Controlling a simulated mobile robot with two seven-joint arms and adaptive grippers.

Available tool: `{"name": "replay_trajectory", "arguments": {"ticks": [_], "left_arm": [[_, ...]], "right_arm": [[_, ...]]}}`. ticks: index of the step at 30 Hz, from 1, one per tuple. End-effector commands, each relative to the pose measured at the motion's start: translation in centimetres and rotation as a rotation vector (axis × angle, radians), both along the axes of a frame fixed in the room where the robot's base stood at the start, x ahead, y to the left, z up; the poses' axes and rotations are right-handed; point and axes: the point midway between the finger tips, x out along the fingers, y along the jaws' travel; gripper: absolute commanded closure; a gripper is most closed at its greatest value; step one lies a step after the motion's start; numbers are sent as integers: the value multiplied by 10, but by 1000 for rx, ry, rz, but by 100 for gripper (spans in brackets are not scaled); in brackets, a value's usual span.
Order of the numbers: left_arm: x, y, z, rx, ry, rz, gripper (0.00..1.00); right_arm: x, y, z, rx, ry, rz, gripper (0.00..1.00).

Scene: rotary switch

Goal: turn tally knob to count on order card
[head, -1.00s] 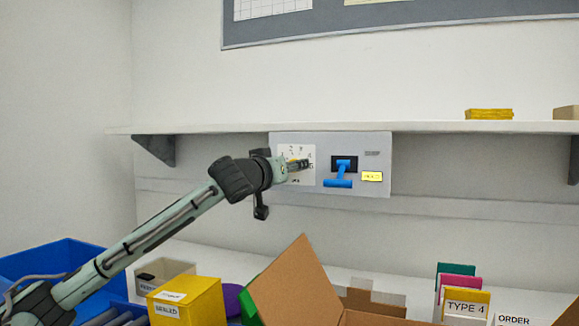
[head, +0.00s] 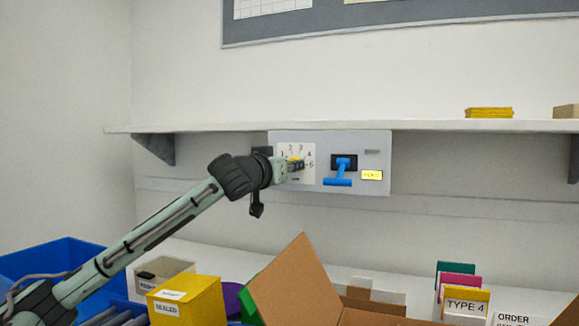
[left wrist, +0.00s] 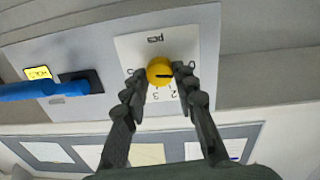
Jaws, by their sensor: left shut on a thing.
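The tally knob (left wrist: 160,70) is round and yellow with a dark pointer line, which points right in the left wrist view. It sits on a white dial card (left wrist: 150,46) with numbers around it. My right gripper is not in view.
A blue lever (head: 340,174) and yellow label (head: 372,175) are right of the dial on the grey panel (head: 350,189), beneath a shelf (head: 400,127). Below are an open cardboard box (head: 300,275), yellow box (head: 190,300), blue bin (head: 60,255) and upright cards (head: 455,283).

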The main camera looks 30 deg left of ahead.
Motion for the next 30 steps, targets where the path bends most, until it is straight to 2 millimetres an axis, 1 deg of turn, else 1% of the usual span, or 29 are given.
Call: {"name": "replay_trajectory", "arguments": {"ticks": [30], "left_arm": [[0, -2, 1, 917, 222, 0, 100]], "right_arm": [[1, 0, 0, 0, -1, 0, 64]]}}
